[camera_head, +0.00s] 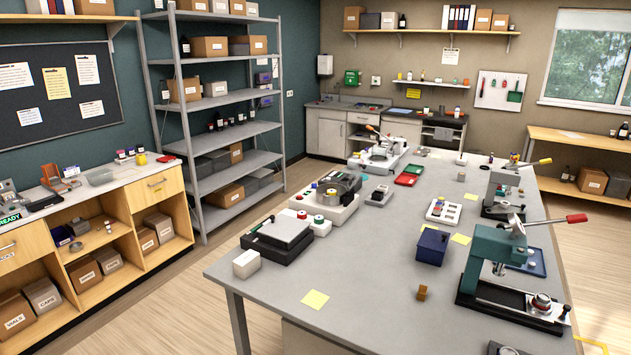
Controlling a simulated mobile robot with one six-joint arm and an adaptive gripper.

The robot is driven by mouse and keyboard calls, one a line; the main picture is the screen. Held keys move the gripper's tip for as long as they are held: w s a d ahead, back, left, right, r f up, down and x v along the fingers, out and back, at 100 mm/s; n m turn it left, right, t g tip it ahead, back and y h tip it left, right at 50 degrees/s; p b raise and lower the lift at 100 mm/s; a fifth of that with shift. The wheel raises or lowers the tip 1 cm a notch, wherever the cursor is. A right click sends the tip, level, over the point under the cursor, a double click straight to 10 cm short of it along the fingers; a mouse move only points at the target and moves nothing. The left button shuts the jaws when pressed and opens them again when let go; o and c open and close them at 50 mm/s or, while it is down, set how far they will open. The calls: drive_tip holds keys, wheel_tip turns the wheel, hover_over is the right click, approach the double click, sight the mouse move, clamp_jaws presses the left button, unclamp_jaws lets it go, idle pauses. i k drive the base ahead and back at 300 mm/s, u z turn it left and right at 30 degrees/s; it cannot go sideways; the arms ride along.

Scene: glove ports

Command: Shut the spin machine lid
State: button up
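What looks like the spin machine (322,207) stands on the long grey table, left of its middle. It has a pale base with red and green knobs on its front and a dark round chamber on top. A dark curved part that looks like its lid (349,181) is at the back right of the chamber. The chamber seems uncovered, with small coloured items showing inside, but the lid's exact angle is too small to tell. My gripper is not in view.
A black flat-topped box (277,240) and a small white box (246,263) stand in front of the machine. A navy box (432,246) is to its right. A teal lever press (497,262) stands at the right table edge. Floor is free left of the table.

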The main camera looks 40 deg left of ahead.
sight(359, 172)
drive_tip(key=z, duration=0.15)
drive_tip(key=k, duration=0.1)
drive_tip(key=u, duration=1)
drive_tip(key=i, duration=1)
drive_tip(key=u, duration=0.35)
drive_tip(key=k, duration=0.4)
